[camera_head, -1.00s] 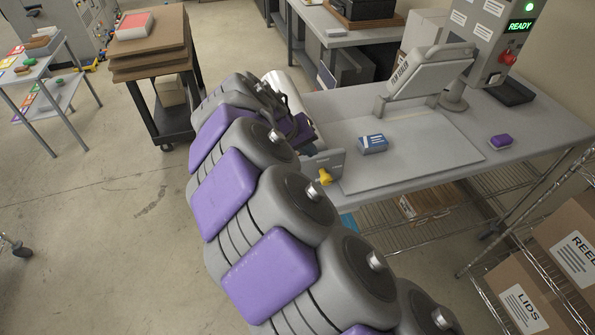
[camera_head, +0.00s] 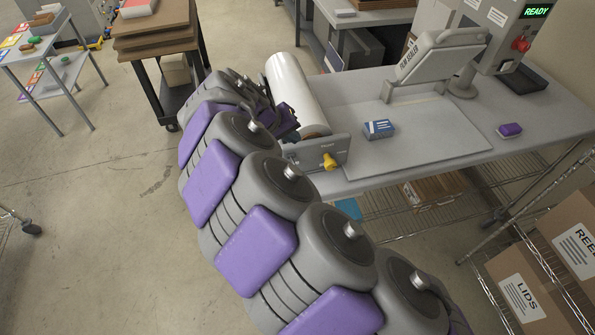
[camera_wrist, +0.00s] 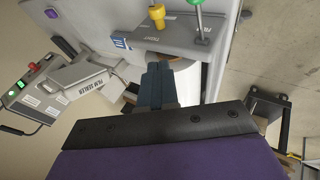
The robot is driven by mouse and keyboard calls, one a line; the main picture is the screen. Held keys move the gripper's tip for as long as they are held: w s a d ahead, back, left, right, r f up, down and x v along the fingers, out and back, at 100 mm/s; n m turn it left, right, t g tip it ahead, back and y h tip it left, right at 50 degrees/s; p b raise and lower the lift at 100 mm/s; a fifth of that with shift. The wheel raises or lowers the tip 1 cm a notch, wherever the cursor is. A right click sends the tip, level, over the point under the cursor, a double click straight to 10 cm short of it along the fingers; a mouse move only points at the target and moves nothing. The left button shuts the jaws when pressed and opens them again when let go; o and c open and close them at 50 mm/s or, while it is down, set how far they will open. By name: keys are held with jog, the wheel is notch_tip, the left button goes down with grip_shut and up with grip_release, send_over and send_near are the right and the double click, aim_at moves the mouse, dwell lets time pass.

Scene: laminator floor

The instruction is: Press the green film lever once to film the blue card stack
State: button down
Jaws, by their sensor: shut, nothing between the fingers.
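The green lever (camera_wrist: 196,8) has a round green knob on a thin stem and stands on the grey panel (camera_wrist: 170,30) at the top of the wrist view, beside the yellow knob (camera_wrist: 157,14). In the head view my arm hides the green lever; the yellow knob (camera_head: 329,161) shows at the panel's front. The blue card stack (camera_head: 379,128) lies on the grey table, right of the panel; part of it shows in the wrist view (camera_wrist: 120,43). My gripper (camera_wrist: 157,84) is shut and empty, apart from the green lever, with the white film roll just beyond it.
The white film roll (camera_head: 296,82) sits behind the panel. The film sealer (camera_head: 438,58) stands at the table's back, near a control post with a green READY display (camera_head: 537,12). A purple block (camera_head: 510,129) lies at right. A cart with brown boards (camera_head: 150,40) stands at left.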

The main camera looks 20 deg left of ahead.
jog(key=b, duration=0.3)
send_over(295, 166)
jog(key=s, duration=0.3)
notch_tip(295, 166, down, 7)
jog(key=shift+s+d+f, duration=0.1)
jog(key=shift+d, duration=0.25)
jog(key=shift+f, duration=0.1)
dwell(1.3)
jog(key=shift+s+d+f, duration=0.15)
jog(key=shift+s+f, duration=0.05)
jog(key=shift+s+d+f+b, duration=0.1)
jog(key=shift+s+f+b, duration=0.05)
jog(key=shift+f+b, duration=0.4)
jog(key=shift+s+d+f+b, duration=0.1)
jog(key=shift+f+b, duration=0.35)
jog(key=shift+f, duration=0.1)
dwell(1.4)
dwell(0.6)
jog(key=shift+w+a+r, duration=0.15)
jog(key=shift+w+r, duration=0.05)
jog(key=shift+r, duration=0.55)
jog(key=shift+w+a+r, duration=0.1)
jog(key=shift+w+r, duration=0.1)
jog(key=shift+r, duration=0.55)
jog(key=shift+r, duration=0.1)
